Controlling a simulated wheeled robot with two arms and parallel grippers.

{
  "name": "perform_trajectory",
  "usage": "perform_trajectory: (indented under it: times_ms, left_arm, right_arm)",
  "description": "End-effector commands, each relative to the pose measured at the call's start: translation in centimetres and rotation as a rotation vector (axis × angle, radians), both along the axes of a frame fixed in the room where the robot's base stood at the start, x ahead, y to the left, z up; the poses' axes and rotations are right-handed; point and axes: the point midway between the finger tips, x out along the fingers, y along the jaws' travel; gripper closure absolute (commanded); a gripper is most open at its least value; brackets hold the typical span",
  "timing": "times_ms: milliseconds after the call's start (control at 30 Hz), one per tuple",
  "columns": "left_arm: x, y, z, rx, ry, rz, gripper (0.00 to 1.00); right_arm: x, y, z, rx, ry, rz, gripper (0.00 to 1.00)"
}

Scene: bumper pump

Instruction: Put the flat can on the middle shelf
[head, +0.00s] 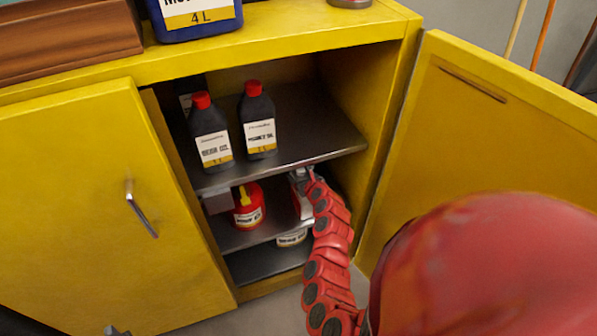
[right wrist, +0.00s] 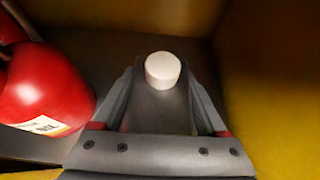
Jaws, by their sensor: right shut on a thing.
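My right gripper (head: 302,190) reaches into the open yellow cabinet, at the right of the middle shelf (head: 232,238), below the shelf with the bottles. In the right wrist view, the gripper (right wrist: 160,110) is shut on a dark flat can (right wrist: 160,108) with a white round cap. In the head view the can is mostly hidden by the gripper and arm; I cannot tell whether it touches the shelf. A small grey tip at the bottom left edge appears to be my left gripper (head: 117,331); its jaws cannot be made out.
A red can with a yellow spout (head: 249,207) stands left of my right gripper. Two dark bottles (head: 212,135) (head: 258,122) stand on the shelf above. A labelled can (head: 292,238) shows lower down. The open right door (head: 480,130) flanks my arm; the left door (head: 80,200) also shows.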

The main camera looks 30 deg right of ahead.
Motion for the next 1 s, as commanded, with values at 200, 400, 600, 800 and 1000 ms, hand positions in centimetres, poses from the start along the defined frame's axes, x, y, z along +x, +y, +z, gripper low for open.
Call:
perform_trajectory:
  times_ms: [200, 400, 600, 800, 1000]
  left_arm:
    - [0.0, 0.0, 0.0, 0.000, 0.000, 0.000, 0.50]
    - [0.0, 0.0, -0.1, 0.000, 0.000, 0.000, 0.50]
    - [0.0, 0.0, -0.2, 0.000, 0.000, 0.000, 0.50]
    - [0.0, 0.0, -0.2, 0.000, 0.000, 0.000, 0.50]
    - [0.0, 0.0, -0.2, 0.000, 0.000, 0.000, 0.50]
  right_arm:
    - [2.4, -0.6, 0.2, -0.002, -0.003, 0.002, 1.00]
    - [2.5, -0.6, 0.0, -0.001, -0.004, -0.001, 1.00]
    - [2.5, -0.7, -0.1, -0.001, -0.004, -0.001, 1.00]
    - [2.4, -0.6, -0.3, -0.001, -0.002, -0.001, 0.00]
    - [2.4, -0.6, -0.3, -0.001, -0.002, -0.001, 0.00]
